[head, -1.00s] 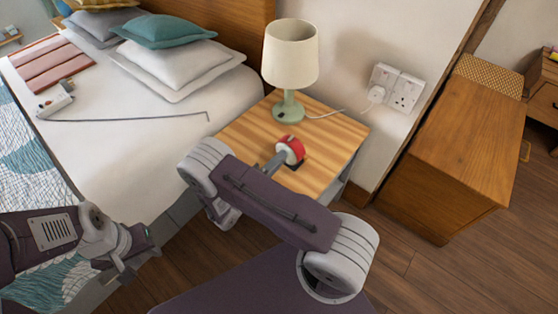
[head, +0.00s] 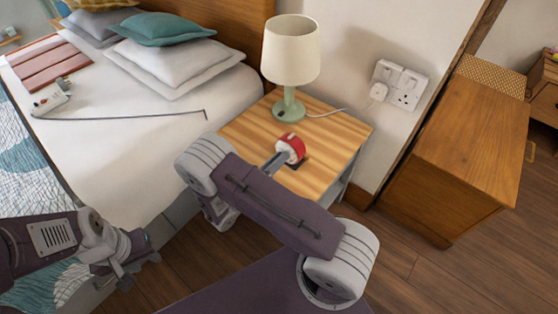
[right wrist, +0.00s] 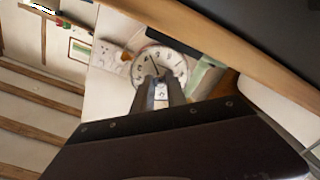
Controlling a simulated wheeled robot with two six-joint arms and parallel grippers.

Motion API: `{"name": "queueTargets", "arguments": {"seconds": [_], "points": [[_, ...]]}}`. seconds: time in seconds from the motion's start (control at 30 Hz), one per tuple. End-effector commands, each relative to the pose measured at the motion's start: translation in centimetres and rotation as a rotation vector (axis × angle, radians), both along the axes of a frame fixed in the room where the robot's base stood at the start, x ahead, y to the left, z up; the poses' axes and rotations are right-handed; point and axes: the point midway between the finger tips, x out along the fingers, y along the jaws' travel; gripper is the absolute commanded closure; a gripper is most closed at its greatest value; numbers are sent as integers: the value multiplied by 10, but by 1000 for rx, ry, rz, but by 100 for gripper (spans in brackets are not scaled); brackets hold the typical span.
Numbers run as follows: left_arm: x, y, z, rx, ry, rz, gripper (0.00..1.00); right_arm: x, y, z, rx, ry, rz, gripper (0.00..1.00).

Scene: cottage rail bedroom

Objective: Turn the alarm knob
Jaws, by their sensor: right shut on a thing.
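The red alarm clock (head: 292,146) stands on the wooden bedside table (head: 318,180), near its front edge. In the right wrist view its pale round dial (right wrist: 150,66) with dark marks faces my gripper. My right gripper (head: 277,164) reaches the clock from the front. In the right wrist view its two fingers (right wrist: 161,90) are closed together on a small pale alarm knob at the lower part of the dial; the fingers mostly hide the knob. My left gripper (head: 138,262) hangs away from the table, beside the bed, with its fingers apart and nothing between them.
A green-based lamp (head: 289,100) stands behind the clock, its cord running to a wall socket (head: 400,86). The bed (head: 150,145) is on the left, with a thin dark rod (head: 120,117) on it. A wooden cabinet (head: 465,140) stands on the right.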

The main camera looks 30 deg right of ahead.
Motion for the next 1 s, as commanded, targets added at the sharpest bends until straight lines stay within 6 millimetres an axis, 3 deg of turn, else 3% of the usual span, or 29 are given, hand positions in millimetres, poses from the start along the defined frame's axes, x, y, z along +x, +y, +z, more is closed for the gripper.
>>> {"name": "queueTargets", "arguments": {"seconds": [0.33, 0.83, 0.87, 0.9, 0.93, 1.0], "points": [[0, 0, -8, 0, 0, 0, 64, 0, 0, -1, 46, -102, -1, 100], [0, 0, -8, 0, 0, 0, 64, 0, 0, -1, 51, -116, -1, 100], [0, 0, -8, 0, 0, 0, 64, 0, 0, -1, 51, -116, -1, 80], [0, 0, -8, 0, 0, 0, 64, 0, 0, -1, 51, -116, -1, 69], [0, 0, -8, 0, 0, 0, 64, 0, 0, -1, 51, -116, -1, 63], [0, 0, -8, 0, 0, 0, 64, 0, 0, -1, 51, -116, 0, 63]]}}
